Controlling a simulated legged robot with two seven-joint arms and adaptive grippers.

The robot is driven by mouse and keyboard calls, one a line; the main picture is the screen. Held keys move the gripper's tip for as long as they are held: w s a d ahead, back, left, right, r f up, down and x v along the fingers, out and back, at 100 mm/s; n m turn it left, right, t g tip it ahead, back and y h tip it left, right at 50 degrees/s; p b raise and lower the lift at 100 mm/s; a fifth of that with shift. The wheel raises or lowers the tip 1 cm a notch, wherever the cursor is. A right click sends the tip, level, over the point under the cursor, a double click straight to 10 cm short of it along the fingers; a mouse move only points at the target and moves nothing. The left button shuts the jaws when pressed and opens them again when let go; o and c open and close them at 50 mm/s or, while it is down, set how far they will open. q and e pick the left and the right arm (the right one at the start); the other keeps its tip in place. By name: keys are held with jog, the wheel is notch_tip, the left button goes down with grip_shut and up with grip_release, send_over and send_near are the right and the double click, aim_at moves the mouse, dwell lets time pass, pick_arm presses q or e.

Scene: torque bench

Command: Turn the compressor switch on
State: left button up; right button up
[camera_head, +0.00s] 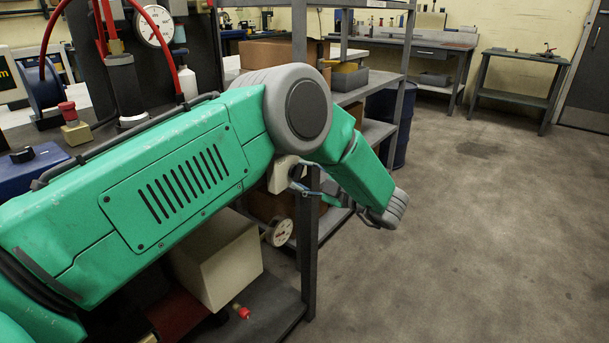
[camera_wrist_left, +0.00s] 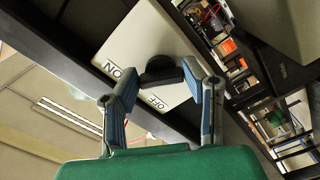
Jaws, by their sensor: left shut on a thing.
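The compressor switch is a pale box with a black knob (camera_wrist_left: 161,70) on its face, seen in the left wrist view. Its panel (camera_wrist_left: 150,38) carries an ON label to the left and an OFF label below the knob. My left gripper (camera_wrist_left: 166,72) has its two grey-blue fingers on either side of the knob and is shut on it. I cannot tell which label the knob points to. In the head view, part of the pale switch box (camera_head: 283,174) shows below my elbow, and my left gripper (camera_head: 312,190) is small and partly hidden beside it. My right gripper is not in view.
A dark bench post (camera_head: 309,240) stands beside the switch. A gauge (camera_head: 278,232) and a beige box (camera_head: 218,265) sit beneath the bench. Metal shelving (camera_head: 385,90) with a blue drum (camera_head: 395,115) stands behind. The floor (camera_head: 480,240) at right is clear.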

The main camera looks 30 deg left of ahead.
pick_arm(q)
jog(key=shift+d+f, duration=0.1)
jog(key=shift+f, duration=0.15)
jog(key=o, duration=1.2)
jog(key=shift+c, duration=0.2)
jog(key=shift+r, duration=0.1)
jog(key=shift+d, duration=0.15)
jog(key=d, duration=1.1)
jog(key=shift+s+d, duration=0.35)
jog(key=shift+s, duration=0.05)
